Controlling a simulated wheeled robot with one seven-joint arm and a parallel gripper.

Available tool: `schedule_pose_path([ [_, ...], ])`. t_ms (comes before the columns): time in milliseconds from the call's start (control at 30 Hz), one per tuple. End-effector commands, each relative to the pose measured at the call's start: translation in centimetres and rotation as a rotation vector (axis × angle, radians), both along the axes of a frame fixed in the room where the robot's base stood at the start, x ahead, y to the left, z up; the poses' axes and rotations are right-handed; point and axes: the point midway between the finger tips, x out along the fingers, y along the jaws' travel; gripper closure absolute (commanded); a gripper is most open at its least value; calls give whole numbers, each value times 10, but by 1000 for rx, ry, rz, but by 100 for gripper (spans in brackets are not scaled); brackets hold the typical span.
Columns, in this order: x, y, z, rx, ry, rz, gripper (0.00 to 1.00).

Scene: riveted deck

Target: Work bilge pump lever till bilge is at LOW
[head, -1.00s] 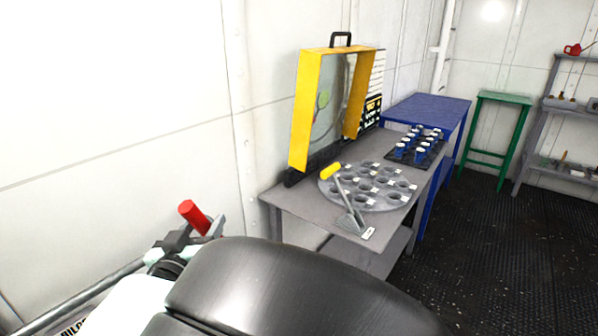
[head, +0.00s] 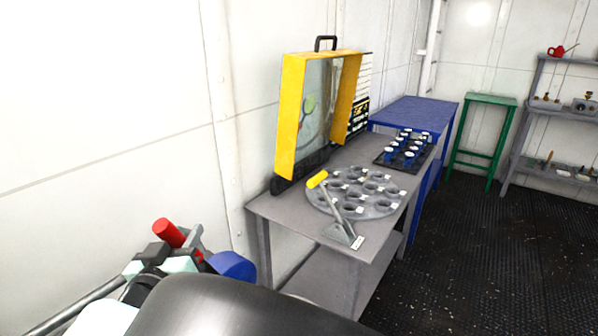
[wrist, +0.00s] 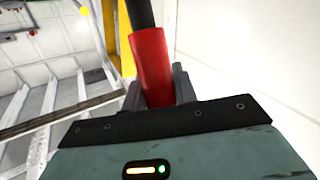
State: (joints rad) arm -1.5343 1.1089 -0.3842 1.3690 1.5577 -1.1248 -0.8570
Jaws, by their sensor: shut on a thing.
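The pump lever's red grip (head: 169,232) shows at the lower left of the head view, beside the white wall. In the wrist view the red grip (wrist: 152,66) sits between the fingers, with a dark shaft (wrist: 140,13) running on from its far end. My gripper (wrist: 157,88) is shut on the red grip. In the head view my gripper (head: 160,254) is partly hidden behind my own dark arm link. The pump body and the bilge gauge cannot be made out in either current view.
A blue table (head: 410,110), green stand (head: 490,100) and grey shelf (head: 535,105) stand beyond. Dark floor lies open at right.

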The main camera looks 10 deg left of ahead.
Motion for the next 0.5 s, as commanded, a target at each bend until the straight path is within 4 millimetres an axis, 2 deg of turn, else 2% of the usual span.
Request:
schedule_pose_path([
  [267,26,-15,13,45,83,-7,100],
  [500,76,-41,24,131,245,-10,100],
])
